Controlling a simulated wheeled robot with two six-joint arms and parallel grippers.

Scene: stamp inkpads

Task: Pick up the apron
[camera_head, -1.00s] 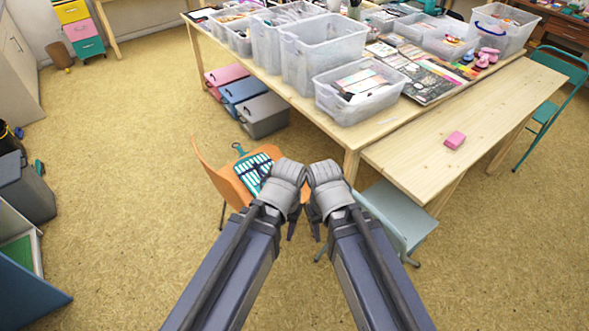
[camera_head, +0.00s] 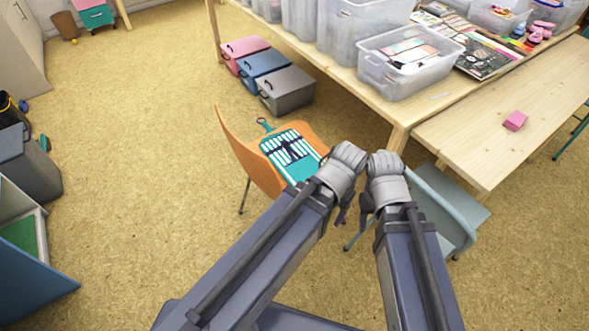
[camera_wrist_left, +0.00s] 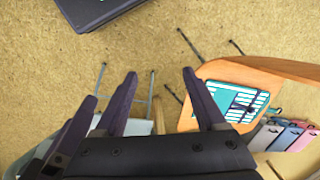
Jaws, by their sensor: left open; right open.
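The apron (camera_head: 286,148) appears to be the teal and white striped folded cloth with a dark tie and a teal loop, lying on the seat of an orange chair (camera_head: 243,155). It also shows in the left wrist view, right of my fingers (camera_wrist_left: 238,100). My left gripper (camera_head: 341,212) is open and empty, right of the apron and clear of it. My right gripper (camera_head: 368,212) is open beside the left one, farther from the apron. Both point down.
A wooden table (camera_head: 400,118) with clear plastic bins stands behind the chair. A lower bench (camera_head: 470,140) holds a pink block (camera_head: 515,121). A pale blue chair (camera_head: 450,205) is close on the right. Storage boxes (camera_head: 286,90) sit under the table.

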